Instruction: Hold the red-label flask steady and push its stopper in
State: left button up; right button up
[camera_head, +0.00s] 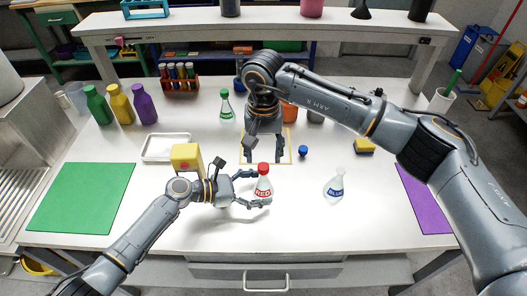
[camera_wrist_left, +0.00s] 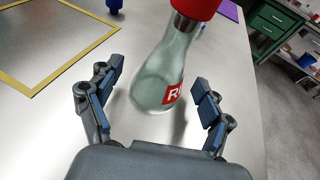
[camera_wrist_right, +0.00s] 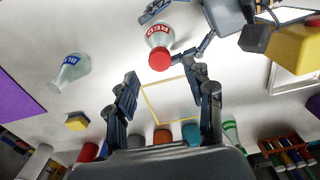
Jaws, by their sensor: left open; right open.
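The red-label flask (camera_head: 264,190) stands upright on the white table, a red stopper (camera_head: 263,169) on its neck. In the left wrist view a grey band shows between the red stopper (camera_wrist_left: 196,8) and the glass (camera_wrist_left: 160,78). My left gripper (camera_head: 259,180) is open, low over the table, its fingers on either side of the flask with visible gaps. My right gripper (camera_head: 265,159) is open and empty, pointing down behind the flask above the yellow outlined square (camera_head: 286,161). In the right wrist view the red stopper (camera_wrist_right: 160,58) lies beyond its fingertips.
A stopperless blue-label flask (camera_head: 335,188) stands to the right; a blue stopper (camera_head: 303,151) lies behind it. A green-label flask (camera_head: 226,107) stands farther back. A yellow block (camera_head: 186,156) is close to my left gripper.

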pick_arm(q)
jog(key=v, duration=0.7)
jog(key=shift+s+a+r, duration=0.1)
jog(key=shift+a, duration=0.15)
